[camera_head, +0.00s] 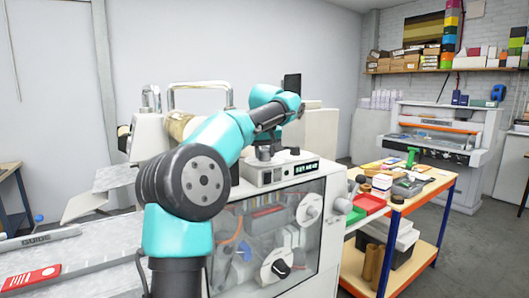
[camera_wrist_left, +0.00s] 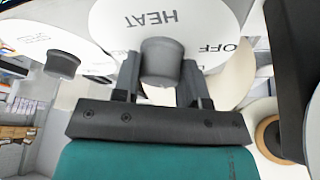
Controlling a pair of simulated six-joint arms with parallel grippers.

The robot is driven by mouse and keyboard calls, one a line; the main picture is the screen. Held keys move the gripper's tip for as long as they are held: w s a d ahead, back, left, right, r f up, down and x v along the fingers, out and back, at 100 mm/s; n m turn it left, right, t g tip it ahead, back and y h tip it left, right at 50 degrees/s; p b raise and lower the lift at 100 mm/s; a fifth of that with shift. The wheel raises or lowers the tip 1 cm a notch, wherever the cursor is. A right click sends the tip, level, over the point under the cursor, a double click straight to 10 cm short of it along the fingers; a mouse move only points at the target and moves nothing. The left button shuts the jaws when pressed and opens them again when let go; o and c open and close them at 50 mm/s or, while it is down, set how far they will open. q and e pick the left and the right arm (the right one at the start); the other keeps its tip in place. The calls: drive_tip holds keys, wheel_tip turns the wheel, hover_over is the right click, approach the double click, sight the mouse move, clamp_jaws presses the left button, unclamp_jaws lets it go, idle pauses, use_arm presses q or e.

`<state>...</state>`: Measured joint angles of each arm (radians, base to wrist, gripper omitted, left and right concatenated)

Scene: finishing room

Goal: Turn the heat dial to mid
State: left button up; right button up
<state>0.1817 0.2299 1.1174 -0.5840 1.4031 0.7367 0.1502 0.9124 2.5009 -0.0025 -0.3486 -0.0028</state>
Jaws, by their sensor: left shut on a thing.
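The heat dial's grey knob (camera_wrist_left: 162,60) stands on a white disc lettered HEAT and OFF (camera_wrist_left: 190,25), which appears upside down in the left wrist view. My left gripper (camera_wrist_left: 162,80) has its two dark fingers on either side of this knob and is shut on it. In the head view my left gripper (camera_head: 265,150) is small, pointing down at the top of the control box (camera_head: 280,172). The box has a lit display (camera_head: 303,168), too small to read surely. No pointer mark on the knob is visible. My right gripper is out of view.
A second grey knob (camera_wrist_left: 62,64) on its own white disc stands close by. The control box sits on a white machine with a clear front window (camera_head: 265,235). A wooden workbench (camera_head: 425,192) with tools stands right. Metal bars (camera_head: 200,88) rise behind my arm.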

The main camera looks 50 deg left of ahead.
use_arm(q)
drive_tip(key=m+t+h, duration=0.1)
drive_tip(key=m, duration=0.2)
drive_tip(key=shift+m, duration=0.3)
drive_tip(key=shift+m+t+h, duration=0.3)
drive_tip(key=shift+m+h, duration=0.5)
drive_tip(key=shift+m, duration=1.2)
drive_tip(key=o, duration=0.9)
